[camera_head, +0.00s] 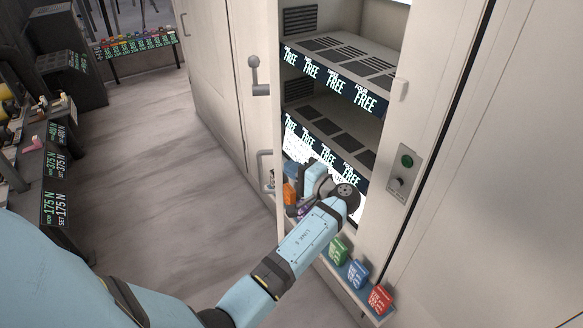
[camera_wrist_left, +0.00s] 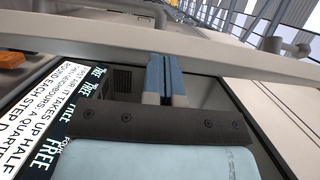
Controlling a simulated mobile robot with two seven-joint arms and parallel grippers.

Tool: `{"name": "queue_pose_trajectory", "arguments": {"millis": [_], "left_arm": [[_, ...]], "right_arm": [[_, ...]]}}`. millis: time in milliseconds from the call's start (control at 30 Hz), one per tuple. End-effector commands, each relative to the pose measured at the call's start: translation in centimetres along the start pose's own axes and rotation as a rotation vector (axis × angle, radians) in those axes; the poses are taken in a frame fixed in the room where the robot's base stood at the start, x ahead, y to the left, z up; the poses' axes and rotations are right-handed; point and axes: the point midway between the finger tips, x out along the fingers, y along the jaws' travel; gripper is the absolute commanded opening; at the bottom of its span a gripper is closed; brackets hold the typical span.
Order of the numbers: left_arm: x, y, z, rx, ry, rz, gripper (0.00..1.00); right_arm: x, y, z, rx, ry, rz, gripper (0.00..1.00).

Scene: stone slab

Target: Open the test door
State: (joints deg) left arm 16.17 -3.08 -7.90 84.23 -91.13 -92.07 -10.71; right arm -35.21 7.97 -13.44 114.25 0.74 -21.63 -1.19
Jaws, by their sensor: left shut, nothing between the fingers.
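A pale cabinet stands at the centre right of the head view, its shelves (camera_head: 345,52) visible through the front opening. A pale panel (camera_head: 244,40) along the left of the opening carries a grey lever (camera_head: 258,75) and a lower bar handle (camera_head: 265,170); I cannot tell if it is the test door. My left arm reaches to the lower opening, and its wrist hides part of the bottom shelf. In the left wrist view my left gripper (camera_wrist_left: 165,72) is shut and empty, its tips close to a pale crossing edge (camera_wrist_left: 205,52); contact is unclear. My right gripper is out of view.
A control plate (camera_head: 403,172) with a green button is right of the opening. Green, blue and red blocks (camera_head: 358,274) sit on a low ledge below. Equipment with lit displays (camera_head: 55,165) stands at the left. The grey floor (camera_head: 150,150) between is clear.

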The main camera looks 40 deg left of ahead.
Motion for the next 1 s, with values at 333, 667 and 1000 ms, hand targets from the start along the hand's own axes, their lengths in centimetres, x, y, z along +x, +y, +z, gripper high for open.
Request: {"name": "queue_pose_trajectory", "arguments": {"millis": [333, 667, 1000], "left_arm": [[2.6, -0.1, 2.5, 0.004, 0.042, -0.001, 0.00], [9.2, 0.0, 8.6, 0.002, 0.113, 0.000, 0.00], [11.1, 0.0, 10.1, -0.001, 0.115, 0.000, 0.00]], "right_arm": [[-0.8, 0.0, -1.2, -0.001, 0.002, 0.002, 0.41], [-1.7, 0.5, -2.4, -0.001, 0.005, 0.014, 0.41], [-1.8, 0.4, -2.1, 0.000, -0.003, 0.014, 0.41]]}}
